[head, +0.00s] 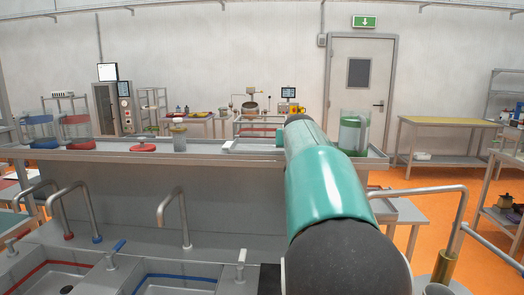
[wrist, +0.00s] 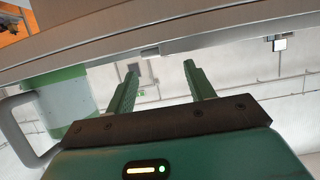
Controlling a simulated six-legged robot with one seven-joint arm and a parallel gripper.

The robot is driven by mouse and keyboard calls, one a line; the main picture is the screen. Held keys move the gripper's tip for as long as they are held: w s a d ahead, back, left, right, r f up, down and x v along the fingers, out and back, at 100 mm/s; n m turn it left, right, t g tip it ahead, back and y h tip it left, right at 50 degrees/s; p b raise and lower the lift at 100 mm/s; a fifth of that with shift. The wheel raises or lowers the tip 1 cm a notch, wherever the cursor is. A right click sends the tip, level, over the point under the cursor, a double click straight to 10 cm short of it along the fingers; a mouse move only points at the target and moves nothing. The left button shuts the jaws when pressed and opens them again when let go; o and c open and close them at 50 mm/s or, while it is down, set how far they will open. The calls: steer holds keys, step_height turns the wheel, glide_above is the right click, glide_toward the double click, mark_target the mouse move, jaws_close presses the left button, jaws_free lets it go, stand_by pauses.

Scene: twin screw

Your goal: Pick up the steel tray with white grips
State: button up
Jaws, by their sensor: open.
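The steel tray (head: 252,148) lies flat on the raised shelf in the head view, left of my teal arm. A white grip (head: 228,146) shows at its left end; my arm hides its right end. In the wrist view my gripper (wrist: 161,67) has its two green fingers apart, with nothing between them. A small pale piece (wrist: 150,52) shows just beyond the left fingertip, at the shelf edge; I cannot tell if it is a tray grip.
A green-banded clear jug (head: 353,133) stands right of my arm, and shows close left of the fingers in the wrist view (wrist: 62,100). A capped jar (head: 179,138) and red lid (head: 143,148) are left of the tray. Taps (head: 178,215) rise from sinks below the shelf (head: 110,158).

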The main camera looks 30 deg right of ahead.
steer(key=shift+d+x, duration=0.15)
steer(key=shift+x, duration=1.45)
steer(key=shift+d+x, duration=0.15)
steer(key=shift+x, duration=1.4)
steer(key=shift+s+r, duration=0.1)
steer(key=shift+s, duration=0.05)
steer(key=shift+c, duration=0.4)
jaws_close()
